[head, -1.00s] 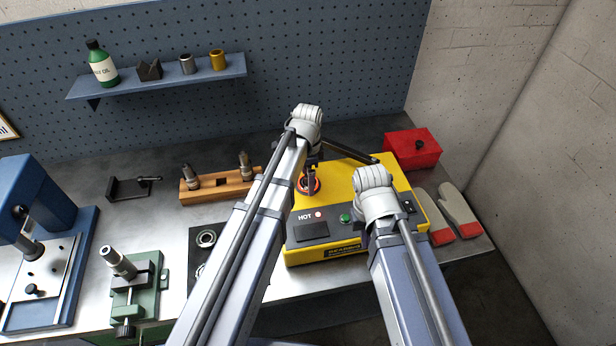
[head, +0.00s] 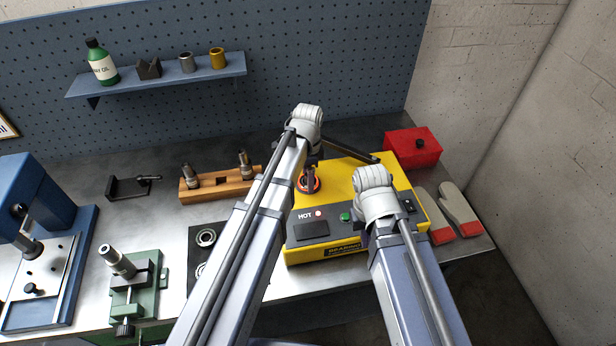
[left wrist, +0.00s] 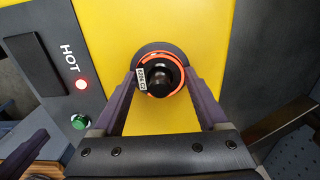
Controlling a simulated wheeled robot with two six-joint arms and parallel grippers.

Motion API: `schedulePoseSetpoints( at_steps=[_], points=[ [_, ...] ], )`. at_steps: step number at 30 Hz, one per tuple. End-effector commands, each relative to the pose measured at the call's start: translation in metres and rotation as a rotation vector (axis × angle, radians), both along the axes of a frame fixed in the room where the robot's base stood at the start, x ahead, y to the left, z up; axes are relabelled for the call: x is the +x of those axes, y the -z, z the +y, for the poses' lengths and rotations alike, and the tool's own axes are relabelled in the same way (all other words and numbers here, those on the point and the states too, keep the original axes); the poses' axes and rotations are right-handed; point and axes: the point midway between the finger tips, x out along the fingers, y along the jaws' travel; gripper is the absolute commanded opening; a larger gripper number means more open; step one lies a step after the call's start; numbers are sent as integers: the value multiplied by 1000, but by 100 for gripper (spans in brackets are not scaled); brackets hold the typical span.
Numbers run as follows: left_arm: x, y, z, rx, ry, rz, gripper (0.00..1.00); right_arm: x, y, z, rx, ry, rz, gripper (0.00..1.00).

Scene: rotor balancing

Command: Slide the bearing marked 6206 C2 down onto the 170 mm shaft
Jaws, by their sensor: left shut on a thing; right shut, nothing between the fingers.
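The bearing (left wrist: 166,74) is a ring glowing orange-red around a dark post on the yellow heater (left wrist: 155,25). It also shows in the head view (head: 303,188). My left gripper (head: 312,180) is shut on the bearing, one finger on each side in the left wrist view (left wrist: 164,90). My right gripper is mostly hidden behind its own wrist in the head view, over the heater's front right. A shaft (head: 118,262) stands tilted in the green vise (head: 140,285). Its length cannot be read.
A wooden rack (head: 215,194) with two shafts (head: 188,173) stands left of the heater. Ring parts (head: 206,237) lie on a dark mat. A blue press (head: 30,200) is far left. A red box (head: 412,150) and gloves (head: 458,208) are at the right.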

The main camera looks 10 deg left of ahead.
Motion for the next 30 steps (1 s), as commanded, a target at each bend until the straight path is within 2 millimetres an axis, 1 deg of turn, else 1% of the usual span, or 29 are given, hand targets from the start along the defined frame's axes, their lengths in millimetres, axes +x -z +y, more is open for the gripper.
schedulePoseSetpoints(
  at_steps=[5, 21, 24, 30],
  points=[
    [0, -7, 0, 0, 0, 0, 27, 0, -7, 0, 0, 0, 0, 0],
    [0, -59, 0, 0, 0, 0, 27, 0, -59, 0, 0, 0, 0, 0],
    [0, -62, 0, 0, 0, 0, 27, 0, -62, 0, 0, 0, 0, 0],
    [0, -60, 0, 0, 0, 0, 27, 0, -60, 0, 0, 0, 0, 0]
  ],
)
